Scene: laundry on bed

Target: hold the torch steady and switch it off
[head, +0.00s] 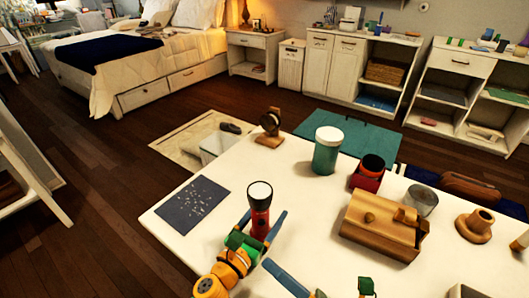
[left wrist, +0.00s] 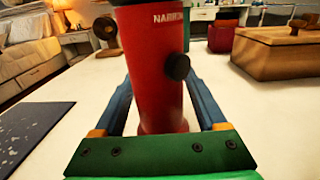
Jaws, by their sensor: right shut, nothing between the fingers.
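The red torch (head: 260,222) stands upright on the white table, its pale round lens facing up. In the left wrist view the torch (left wrist: 150,75) shows white lettering and a round black knob (left wrist: 178,67) on its right side. My left gripper (head: 258,220) has its blue fingers on either side of the torch body. Narrow gaps show between the fingers and the torch, so it looks open around it. My right gripper (head: 270,264) is at the bottom edge, shut and empty, nearer than the torch and partly cut off.
A dark speckled mat (head: 193,204) lies left of the torch. A teal jar (head: 327,150), a red container (head: 368,172), a wooden box (head: 383,225) and a wooden holder (head: 475,225) stand behind and right. A wooden stand (head: 270,128) is at the far edge.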

